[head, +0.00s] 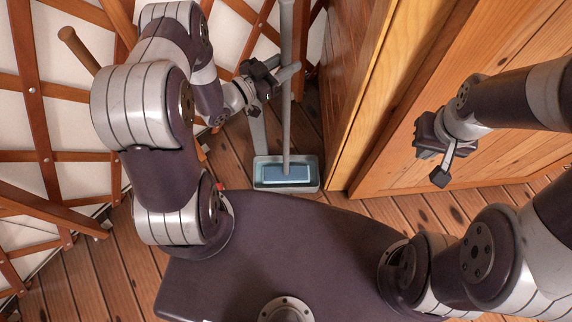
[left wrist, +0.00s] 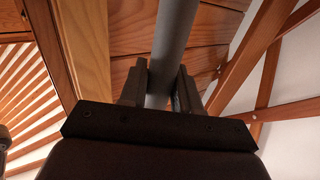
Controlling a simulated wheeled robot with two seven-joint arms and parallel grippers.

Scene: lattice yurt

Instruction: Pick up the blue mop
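The blue mop has a long grey handle (head: 286,110) that rises from a blue head (head: 287,173). The head sits in a shallow grey tray (head: 258,184) on the floor. My left gripper (head: 285,73) is at the upper part of the handle. In the left wrist view the handle (left wrist: 175,35) passes between the two fingers of my left gripper (left wrist: 160,90), with no clear gap on either side. My right gripper (head: 441,170) is far to the right, away from the mop and empty; its finger gap cannot be made out.
A wooden cabinet (head: 470,100) stands close to the right of the mop. The yurt's lattice wall (head: 40,110) is behind and to the left. A wooden stick (head: 78,50) leans at upper left. Plank floor (head: 90,270) is bare at lower left.

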